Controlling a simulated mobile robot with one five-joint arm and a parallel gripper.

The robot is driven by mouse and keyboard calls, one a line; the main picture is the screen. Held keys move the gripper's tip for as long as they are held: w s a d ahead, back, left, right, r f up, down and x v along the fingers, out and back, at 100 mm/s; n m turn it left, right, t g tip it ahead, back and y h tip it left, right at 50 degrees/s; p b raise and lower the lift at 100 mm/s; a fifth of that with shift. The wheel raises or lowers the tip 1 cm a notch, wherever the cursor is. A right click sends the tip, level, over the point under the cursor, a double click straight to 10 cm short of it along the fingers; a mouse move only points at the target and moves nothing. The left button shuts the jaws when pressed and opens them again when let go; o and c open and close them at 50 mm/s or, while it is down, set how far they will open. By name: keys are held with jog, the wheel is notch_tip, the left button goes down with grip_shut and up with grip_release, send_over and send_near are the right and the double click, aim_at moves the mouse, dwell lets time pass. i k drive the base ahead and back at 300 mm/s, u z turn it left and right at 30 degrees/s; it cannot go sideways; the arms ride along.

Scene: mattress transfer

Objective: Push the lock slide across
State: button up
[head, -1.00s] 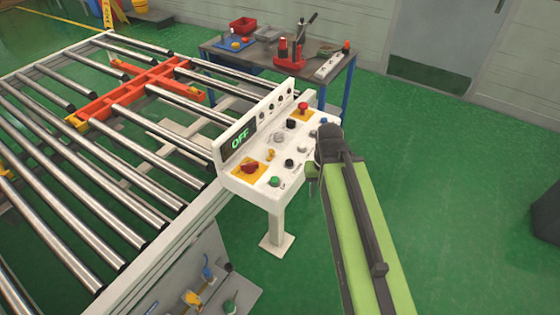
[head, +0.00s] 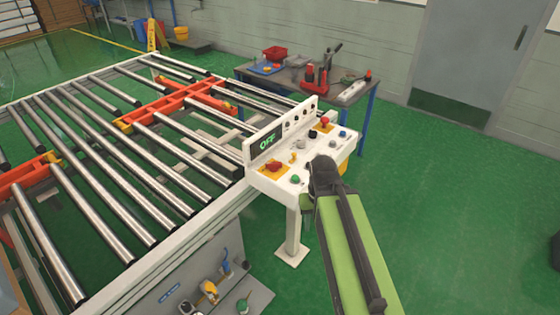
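A white control panel (head: 283,180) on a post stands at the roller table's right corner. Its display (head: 267,142) reads OFF. It carries a red knob on a yellow plate (head: 273,168), a small yellow part (head: 293,158), a green button (head: 295,180) and a red button (head: 324,121). I cannot tell which part, if any, is the lock slide. Below the table edge, a grey side unit carries a yellow part (head: 209,289) and a blue one (head: 226,262). My green arm reaches up from the bottom to the panel's near right side. My gripper is hidden behind the arm's dark joint.
The roller table (head: 120,180) with orange crosspieces (head: 178,103) fills the left. A workbench (head: 300,77) with a red bin (head: 275,53) and tools stands behind the panel. A grey door (head: 465,60) is at the back right. The green floor at right is clear.

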aim_at(293, 155)
jog(key=i, duration=0.5)
jog(key=u, duration=5.7)
jog(key=i, duration=0.1)
jog(key=z, duration=2.95)
jog(key=k, duration=1.25)
jog(key=z, duration=1.1)
jog(key=i, duration=1)
jog(key=u, duration=0.05)
